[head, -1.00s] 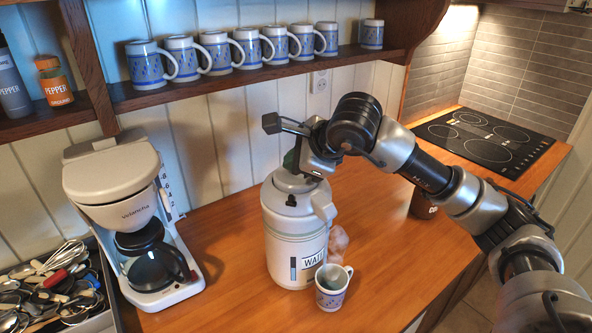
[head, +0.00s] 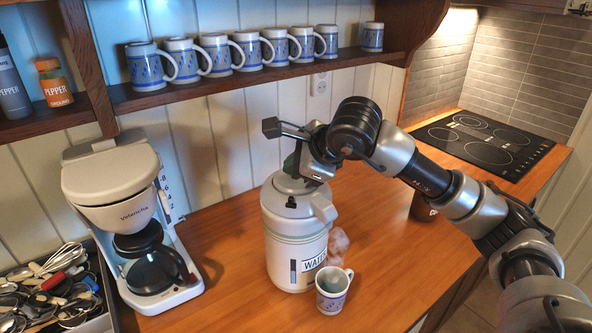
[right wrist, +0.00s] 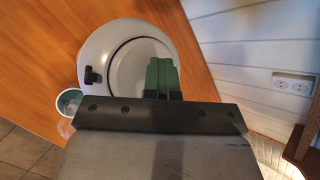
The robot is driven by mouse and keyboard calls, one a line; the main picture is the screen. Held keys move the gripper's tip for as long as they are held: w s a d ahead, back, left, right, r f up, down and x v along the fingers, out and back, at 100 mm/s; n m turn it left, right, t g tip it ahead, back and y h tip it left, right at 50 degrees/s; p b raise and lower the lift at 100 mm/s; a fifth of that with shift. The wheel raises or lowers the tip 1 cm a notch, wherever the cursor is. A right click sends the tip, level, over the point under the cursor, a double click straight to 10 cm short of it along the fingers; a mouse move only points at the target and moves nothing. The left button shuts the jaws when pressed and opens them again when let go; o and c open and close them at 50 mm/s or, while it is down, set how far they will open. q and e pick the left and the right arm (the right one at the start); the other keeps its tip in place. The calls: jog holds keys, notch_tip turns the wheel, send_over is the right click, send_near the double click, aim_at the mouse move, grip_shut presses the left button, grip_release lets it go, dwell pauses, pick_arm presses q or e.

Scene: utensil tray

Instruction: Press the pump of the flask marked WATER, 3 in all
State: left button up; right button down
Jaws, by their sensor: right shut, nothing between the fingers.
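The white flask (head: 294,240) with the label WATER (head: 314,260) stands upright on the wooden counter; its grey lid and side handle face up. My right gripper (head: 291,161) is over the lid, shut and empty, its green fingertips pointing down. In the right wrist view the green fingers (right wrist: 162,78) overlap the lid (right wrist: 140,62); they hide the pump, and I cannot tell whether they touch it. A white and blue mug (head: 332,291) stands at the flask's front right, with pale steam beside it. My left gripper is not in view.
A coffee maker (head: 128,220) stands left of the flask, beside a tray (head: 100,322) of utensils. A brown container (head: 424,207) is partly hidden behind my right arm. A shelf (head: 240,80) with several mugs hangs above. The counter right of the mug is clear.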

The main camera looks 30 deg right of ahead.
jog(key=shift+w+r+p, duration=0.1)
jog(key=shift+r+p, duration=0.7)
jog(key=shift+r, duration=0.45)
jog(key=shift+r, duration=0.1)
notch_tip(320, 180, up, 5)
jog(key=p, duration=0.3)
jog(key=shift+d, duration=0.1)
dwell(2.0)
